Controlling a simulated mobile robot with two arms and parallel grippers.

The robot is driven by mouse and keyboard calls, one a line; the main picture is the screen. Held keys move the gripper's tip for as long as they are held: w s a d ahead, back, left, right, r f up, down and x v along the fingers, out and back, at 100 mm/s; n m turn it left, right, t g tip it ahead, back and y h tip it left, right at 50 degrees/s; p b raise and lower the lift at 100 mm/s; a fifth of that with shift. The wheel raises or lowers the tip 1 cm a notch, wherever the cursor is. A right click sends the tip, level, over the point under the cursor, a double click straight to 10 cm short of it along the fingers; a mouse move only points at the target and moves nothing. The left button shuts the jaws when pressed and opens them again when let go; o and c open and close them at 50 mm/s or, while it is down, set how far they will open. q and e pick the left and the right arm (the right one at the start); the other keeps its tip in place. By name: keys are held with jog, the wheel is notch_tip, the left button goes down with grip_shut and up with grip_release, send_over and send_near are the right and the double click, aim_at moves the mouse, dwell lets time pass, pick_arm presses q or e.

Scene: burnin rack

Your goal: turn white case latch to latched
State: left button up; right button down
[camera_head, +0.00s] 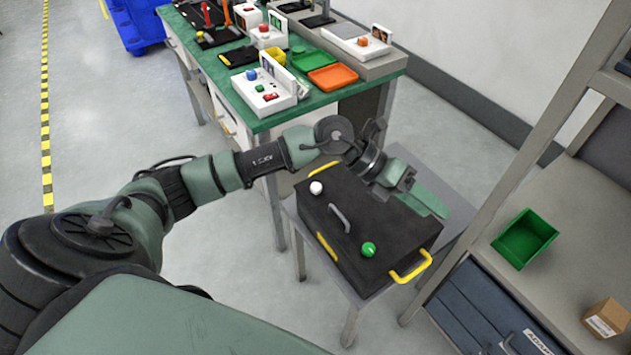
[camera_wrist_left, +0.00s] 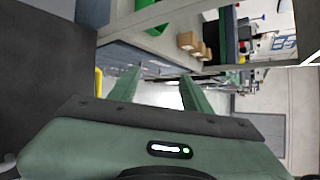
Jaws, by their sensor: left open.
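A black case (camera_head: 345,245) lies closed on a small grey table. Its lid carries a white knob (camera_head: 316,188), which looks like the white latch, near the left end, and a green knob (camera_head: 368,249) near the front end. A grey handle (camera_head: 340,217) sits between them. My left gripper (camera_head: 432,199) is at the far right side of the case, apart from both knobs, with nothing visible between its fingers. In the left wrist view the open fingers (camera_wrist_left: 160,92) point past the dark case side (camera_wrist_left: 45,75). My right gripper is out of view.
Yellow handles (camera_head: 411,267) stick out from the case. A green-topped workbench (camera_head: 215,68) with several devices stands behind. A shelf rack at right holds a green bin (camera_head: 525,238) and a cardboard box (camera_head: 606,318). Open floor lies at left.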

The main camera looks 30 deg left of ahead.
pick_arm(q)
jog(key=w+a+f+g+y, duration=0.1)
jog(key=a+f+y, duration=0.15)
jog(key=a, duration=0.45)
jog(key=w+a+f+y, duration=0.1)
jog(key=a+f+y, duration=0.1)
jog(key=a+y, duration=0.35)
jog(key=g+y, duration=0.2)
jog(key=y, duration=0.1)
send_over(316, 186)
jog(key=shift+a+n, duration=0.25)
jog(key=shift+n, duration=0.05)
jog(key=f, duration=0.7)
jog(key=shift+d+p, duration=0.2)
jog(key=shift+p, duration=0.2)
jog(key=shift+f, duration=0.25)
jog(key=shift+t, duration=0.3)
grip_shut()
